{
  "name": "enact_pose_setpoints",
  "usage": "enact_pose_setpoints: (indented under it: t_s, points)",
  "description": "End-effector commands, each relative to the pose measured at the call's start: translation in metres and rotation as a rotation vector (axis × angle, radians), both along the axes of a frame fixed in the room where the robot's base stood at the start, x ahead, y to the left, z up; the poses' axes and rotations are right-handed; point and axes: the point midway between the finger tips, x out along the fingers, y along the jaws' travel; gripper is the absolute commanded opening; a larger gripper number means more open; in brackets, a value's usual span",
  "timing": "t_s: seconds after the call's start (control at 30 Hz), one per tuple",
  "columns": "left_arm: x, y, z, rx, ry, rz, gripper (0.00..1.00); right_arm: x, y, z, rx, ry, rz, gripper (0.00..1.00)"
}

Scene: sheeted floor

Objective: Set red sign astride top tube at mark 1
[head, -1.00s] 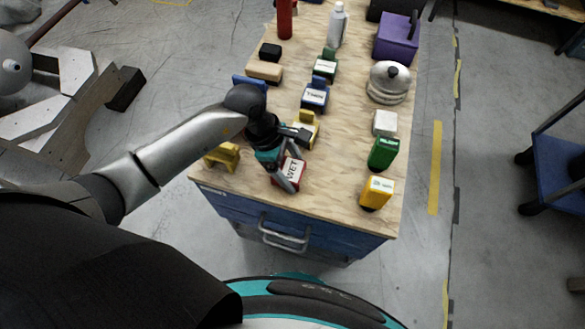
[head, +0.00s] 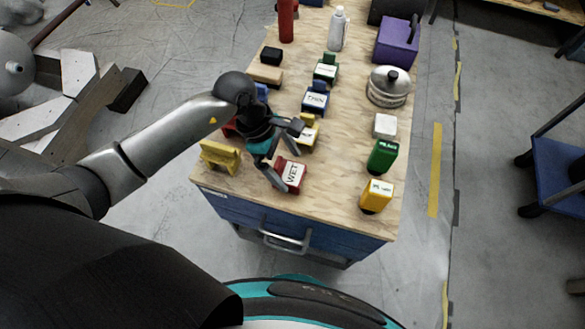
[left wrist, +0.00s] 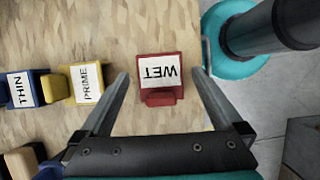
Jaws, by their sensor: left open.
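The red sign (head: 293,175), with a white face reading WET, stands near the front edge of the wooden tabletop. My left gripper (head: 283,163) is open and empty just left of and above it, in the head view. In the left wrist view the red sign (left wrist: 160,74) sits between the two spread fingers of the left gripper (left wrist: 161,76), apart from both. I cannot make out a top tube or a mark 1 in these views. My right gripper is not in view.
A yellow stand (head: 220,156) is left of the red sign. Green (head: 382,157) and yellow (head: 376,195) boxes line the right edge. The tabletop (head: 330,195) between is bare.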

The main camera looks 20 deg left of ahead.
Motion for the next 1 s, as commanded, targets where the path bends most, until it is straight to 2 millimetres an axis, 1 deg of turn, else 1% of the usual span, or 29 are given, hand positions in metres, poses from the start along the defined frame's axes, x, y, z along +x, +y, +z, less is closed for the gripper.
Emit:
enact_pose_setpoints:
  t_s: [0.03, 0.2, 0.3, 0.4, 0.57, 1.0]
  points:
    - [0.002, 0.006, 0.014, 0.004, -0.006, 0.0, 1.0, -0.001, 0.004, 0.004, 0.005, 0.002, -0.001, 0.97]
    - [0.002, 0.02, 0.047, 0.003, -0.004, -0.001, 1.0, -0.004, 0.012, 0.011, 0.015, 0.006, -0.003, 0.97]
    - [0.002, 0.026, 0.061, 0.002, -0.004, 0.001, 1.0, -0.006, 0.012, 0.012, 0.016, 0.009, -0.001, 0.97]
    - [0.002, 0.03, 0.071, 0.001, -0.002, 0.001, 1.0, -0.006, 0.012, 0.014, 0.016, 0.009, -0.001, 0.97]
    - [0.002, 0.032, 0.077, 0.001, 0.0, 0.0, 1.0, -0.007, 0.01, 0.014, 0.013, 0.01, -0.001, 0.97]
    - [0.002, 0.032, 0.076, 0.0, 0.0, 0.0, 1.0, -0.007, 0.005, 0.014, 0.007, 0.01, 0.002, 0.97]
